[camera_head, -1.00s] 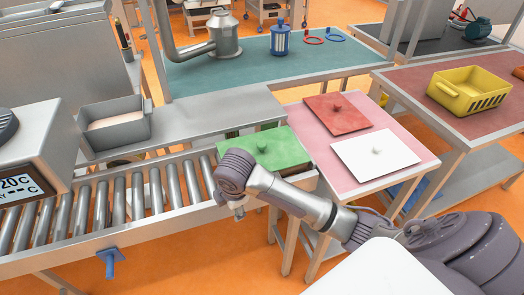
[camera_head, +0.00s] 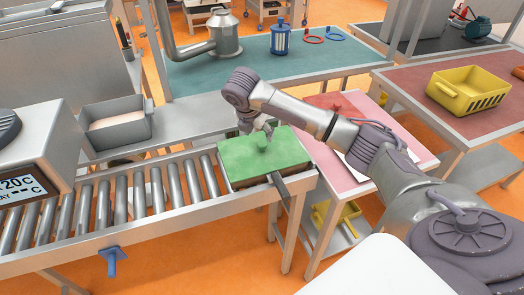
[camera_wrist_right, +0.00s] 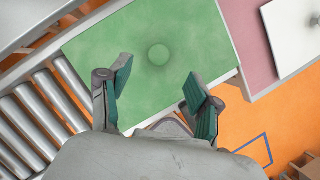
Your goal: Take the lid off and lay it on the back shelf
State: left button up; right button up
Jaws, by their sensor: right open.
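The green lid (camera_head: 288,156) with a small round knob (camera_head: 262,143) lies on a shallow box at the right end of the roller conveyor. In the right wrist view the green lid (camera_wrist_right: 110,40) and its knob (camera_wrist_right: 158,54) show clearly. My right gripper (camera_head: 257,127) is open and empty over the lid's back part, close to the knob. In the wrist view its fingers (camera_wrist_right: 158,84) are spread, with the knob beyond the gap between them. The grey back shelf (camera_head: 183,114) runs behind the conveyor. My left gripper is not in view.
A grey bin (camera_head: 118,128) stands on the left part of the shelf. The shelf right of it looks clear, partly hidden by my arm. A pink table (camera_head: 410,150) to the right holds red and white lids, mostly covered by my arm. A blue handle (camera_head: 112,260) hangs off the conveyor front.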

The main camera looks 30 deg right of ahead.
aim_at(262, 143)
jog(key=x, duration=0.3)
jog(key=p+x, duration=0.1)
jog(key=x, duration=0.3)
jog(key=shift+p, duration=0.35)
jog(key=shift+w+d+f, duration=0.15)
jog(key=shift+f, duration=0.35)
grip_shut()
jog(key=shift+r, duration=0.1)
